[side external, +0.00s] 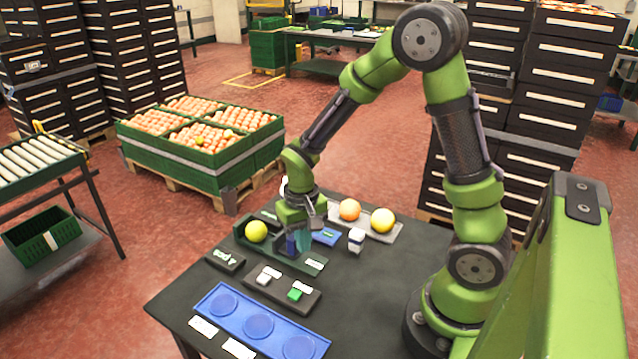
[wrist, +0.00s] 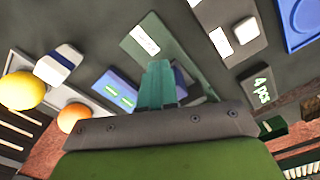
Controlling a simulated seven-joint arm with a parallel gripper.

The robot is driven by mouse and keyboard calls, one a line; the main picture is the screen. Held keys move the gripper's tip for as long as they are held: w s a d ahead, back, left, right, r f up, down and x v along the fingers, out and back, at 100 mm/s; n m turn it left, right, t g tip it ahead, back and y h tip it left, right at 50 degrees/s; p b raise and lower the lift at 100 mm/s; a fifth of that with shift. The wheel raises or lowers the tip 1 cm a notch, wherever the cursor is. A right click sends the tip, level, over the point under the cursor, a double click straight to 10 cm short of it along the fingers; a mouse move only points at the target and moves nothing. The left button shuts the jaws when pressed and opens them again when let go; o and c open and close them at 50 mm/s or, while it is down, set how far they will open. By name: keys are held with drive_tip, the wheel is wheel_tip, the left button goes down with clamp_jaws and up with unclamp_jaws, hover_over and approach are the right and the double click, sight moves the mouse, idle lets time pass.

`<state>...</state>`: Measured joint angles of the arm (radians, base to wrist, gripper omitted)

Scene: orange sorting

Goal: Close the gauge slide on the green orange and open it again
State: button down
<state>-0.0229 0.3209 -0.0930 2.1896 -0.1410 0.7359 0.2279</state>
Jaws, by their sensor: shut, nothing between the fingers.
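The green orange (side external: 256,231), yellow-green in colour, sits at the left end of the dark green gauge (side external: 315,264). My gripper (side external: 301,246) points down over the gauge, to the right of this orange. A small dark blue part, perhaps the slide's handle, shows right beside the fingers; whether they touch it I cannot tell. In the wrist view my gripper (wrist: 157,68) has its teal fingers together with nothing between them. The gauge's labelled end (wrist: 137,29) lies just beyond the fingertips. The hand hides the green orange and most of the slide there.
A grey tray (side external: 401,232) holds an orange (side external: 349,210) and a yellow fruit (side external: 383,221). A white-and-blue block (side external: 356,240) and a blue pad (side external: 326,237) stand near my gripper. In front are a button box (side external: 270,291), a display (side external: 225,260) and a blue tray (side external: 225,328) with round recesses.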

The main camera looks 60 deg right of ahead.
drive_tip(key=shift+w, duration=2.25)
idle(1.9)
drive_tip(key=shift+s, duration=1)
drive_tip(key=shift+r, duration=4.05)
